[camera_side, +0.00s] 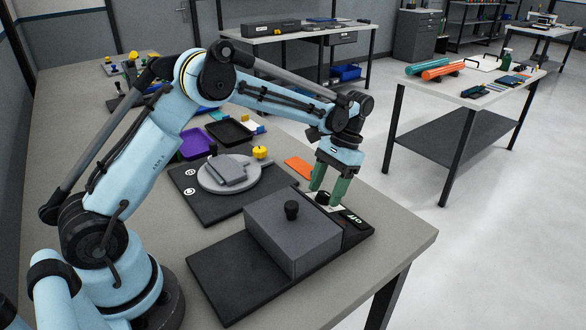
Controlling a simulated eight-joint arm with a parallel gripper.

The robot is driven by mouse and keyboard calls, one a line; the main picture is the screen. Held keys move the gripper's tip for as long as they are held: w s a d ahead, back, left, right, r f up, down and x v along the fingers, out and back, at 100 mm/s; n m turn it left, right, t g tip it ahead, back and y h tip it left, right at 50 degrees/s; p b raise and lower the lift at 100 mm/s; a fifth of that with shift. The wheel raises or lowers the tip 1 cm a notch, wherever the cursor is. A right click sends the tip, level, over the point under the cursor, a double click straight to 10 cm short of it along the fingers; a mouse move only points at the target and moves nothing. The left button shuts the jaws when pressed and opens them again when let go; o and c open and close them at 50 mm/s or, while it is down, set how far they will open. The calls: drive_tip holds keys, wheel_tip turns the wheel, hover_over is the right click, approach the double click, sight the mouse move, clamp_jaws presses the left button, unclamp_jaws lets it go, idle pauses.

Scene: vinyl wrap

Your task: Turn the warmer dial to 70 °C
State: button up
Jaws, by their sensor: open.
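The warmer is a black flat base (225,282) carrying a grey box (305,245) with a black knob on top. A black control strip along its right far side bears white "Off" lettering (353,217). A small dark dial (322,198) shows at the far end of this strip, partly hidden by my fingers. My gripper (325,196) points down with its green fingers apart, one on either side of the dial. I cannot tell whether they touch it. The dial's pointer and temperature marks are too small to read.
Behind the warmer is a black plate with a grey round disc (210,180). An orange sheet (299,168), a yellow knob (260,152), a purple tray (194,146) and a black tray (229,132) lie farther back. The table's right front corner is clear.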

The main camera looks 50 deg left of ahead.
drive_tip(key=shift+s+f, duration=0.1)
drive_tip(key=shift+f, duration=0.2)
drive_tip(key=shift+c, duration=0.3)
drive_tip(key=c, duration=1)
drive_tip(key=shift+o, duration=0.2)
